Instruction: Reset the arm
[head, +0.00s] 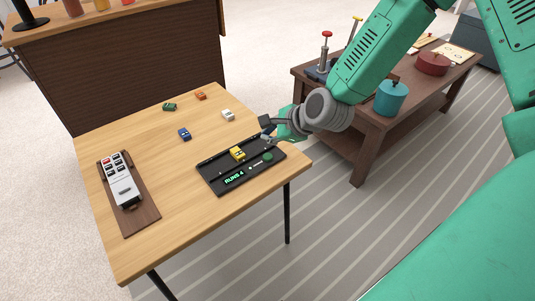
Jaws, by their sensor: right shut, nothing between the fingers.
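My right arm is green and comes in from the upper right. Its gripper (268,132) is shut and empty, just above the far right edge of a black tray (212,178) on the wooden table. A yellow toy car (237,153) sits on the tray. The tray's front strip shows green text reading "RUNS 4" and a round green button (268,157). I cannot tell whether the gripper touches the tray. My left gripper is not in view.
A white toy car (228,115), a blue one (184,134), a green one (169,107) and an orange one (201,96) stand on the table (180,220). A grey device (123,185) lies on a brown board. A dark side table (365,150) holds pots.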

